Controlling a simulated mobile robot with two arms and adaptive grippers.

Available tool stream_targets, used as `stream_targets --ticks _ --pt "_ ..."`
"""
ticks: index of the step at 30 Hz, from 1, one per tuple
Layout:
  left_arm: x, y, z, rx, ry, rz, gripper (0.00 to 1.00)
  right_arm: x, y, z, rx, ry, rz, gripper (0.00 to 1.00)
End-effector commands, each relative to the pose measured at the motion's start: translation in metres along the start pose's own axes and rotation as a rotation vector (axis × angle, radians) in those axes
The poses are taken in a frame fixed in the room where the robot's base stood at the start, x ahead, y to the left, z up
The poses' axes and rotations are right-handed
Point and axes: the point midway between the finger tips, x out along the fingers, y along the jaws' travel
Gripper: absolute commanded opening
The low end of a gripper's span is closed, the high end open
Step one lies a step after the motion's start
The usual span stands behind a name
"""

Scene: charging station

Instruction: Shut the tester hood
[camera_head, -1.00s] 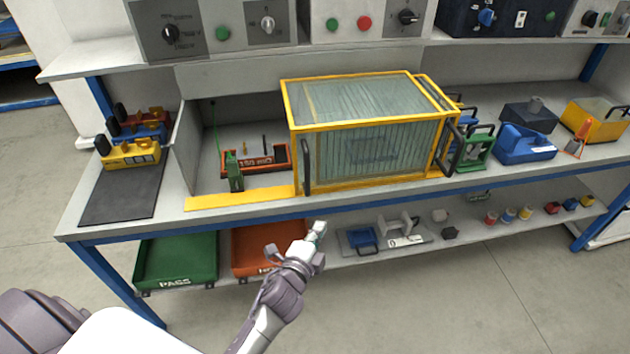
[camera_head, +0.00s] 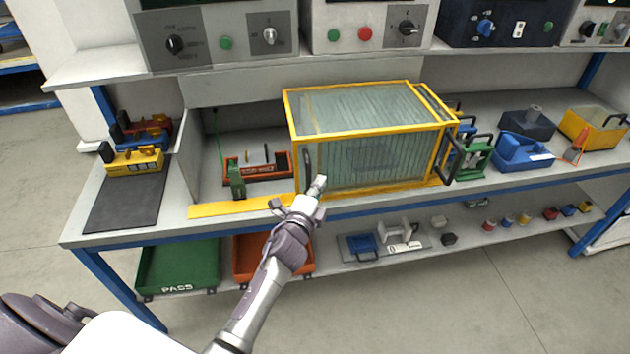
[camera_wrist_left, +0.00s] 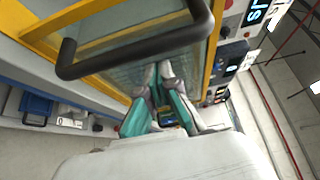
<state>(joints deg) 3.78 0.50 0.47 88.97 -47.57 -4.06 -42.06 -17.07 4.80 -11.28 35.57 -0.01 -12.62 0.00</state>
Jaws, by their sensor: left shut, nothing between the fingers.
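The tester hood (camera_head: 372,111) is a yellow-framed box with clear ribbed panels. It sits to the right on the bench, leaving the bay on its left uncovered. A dark upright handle (camera_head: 308,160) is on the left of its front face; it shows large in the left wrist view (camera_wrist_left: 138,58). My left gripper (camera_head: 318,186) is shut and empty in front of the hood, just right of the handle's lower end. In the left wrist view its fingertips (camera_wrist_left: 158,75) are close to the handle; I cannot tell whether they touch. My right gripper is not in view.
The open bay holds an orange-red device (camera_head: 258,168) and a green clamp (camera_head: 237,182). A yellow strip (camera_head: 230,208) runs along the bay's front edge. A second dark handle (camera_head: 450,160) sticks out at the hood's right end. Green (camera_head: 178,268) and orange (camera_head: 245,272) trays are below.

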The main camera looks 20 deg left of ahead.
Motion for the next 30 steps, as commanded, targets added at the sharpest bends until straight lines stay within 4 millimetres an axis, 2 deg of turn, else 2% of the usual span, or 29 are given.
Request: stream_targets --ticks 4,15,20,26,30 --pt "-0.004 0.0 0.008 0.0 0.0 0.002 0.0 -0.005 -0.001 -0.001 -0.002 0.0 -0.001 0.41" --pt "-0.004 0.001 0.01 0.0 0.0 0.001 0.0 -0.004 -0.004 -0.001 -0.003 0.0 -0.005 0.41" --pt "-0.008 0.0 0.018 0.002 -0.001 0.001 0.0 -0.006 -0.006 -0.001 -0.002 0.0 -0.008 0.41" --pt "-0.027 0.0 0.05 0.007 -0.002 0.004 0.0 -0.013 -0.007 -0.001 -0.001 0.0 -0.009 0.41" --pt "-0.049 0.0 0.087 0.008 -0.003 0.005 0.0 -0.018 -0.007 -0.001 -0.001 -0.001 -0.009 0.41"
